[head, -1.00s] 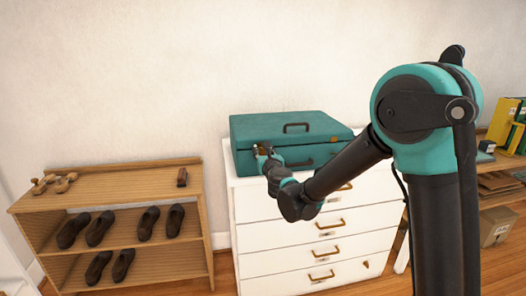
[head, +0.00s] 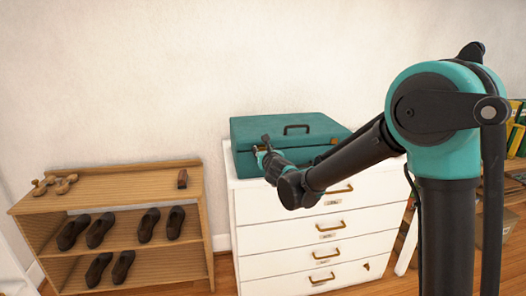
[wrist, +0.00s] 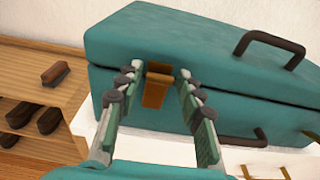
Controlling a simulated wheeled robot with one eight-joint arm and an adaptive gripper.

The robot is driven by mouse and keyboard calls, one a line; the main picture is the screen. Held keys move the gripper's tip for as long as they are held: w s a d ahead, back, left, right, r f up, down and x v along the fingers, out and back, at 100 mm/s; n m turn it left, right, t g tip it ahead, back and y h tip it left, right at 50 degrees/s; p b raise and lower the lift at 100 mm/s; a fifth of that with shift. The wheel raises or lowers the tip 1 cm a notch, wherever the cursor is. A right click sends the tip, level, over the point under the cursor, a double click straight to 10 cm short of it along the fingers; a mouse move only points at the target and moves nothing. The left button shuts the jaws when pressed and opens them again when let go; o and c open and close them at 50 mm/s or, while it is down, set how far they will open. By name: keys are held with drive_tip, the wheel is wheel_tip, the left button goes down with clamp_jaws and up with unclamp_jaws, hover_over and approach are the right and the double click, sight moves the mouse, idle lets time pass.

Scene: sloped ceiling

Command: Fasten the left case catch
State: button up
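The teal case (head: 300,126) lies on top of the white drawer unit with its lid down. The left case catch is a brass-coloured flap (wrist: 154,90) on the case front in the wrist view, hanging at and below the lid seam. I cannot tell whether it is latched. My gripper (wrist: 160,75) is open, with one finger on each side of the catch; contact is not clear. In the head view my gripper (head: 265,148) is at the front left of the case and hides the left catch.
The case has a handle on the lid (wrist: 270,45) and another on its front (wrist: 243,138). A wooden shoe shelf (head: 125,185) stands left of the white drawer unit (head: 290,235), with a brush (head: 182,179) and several shoes. The wall is close behind.

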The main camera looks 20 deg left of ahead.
drive_tip(key=shift+o, duration=1.3)
drive_tip(key=v, duration=1.2)
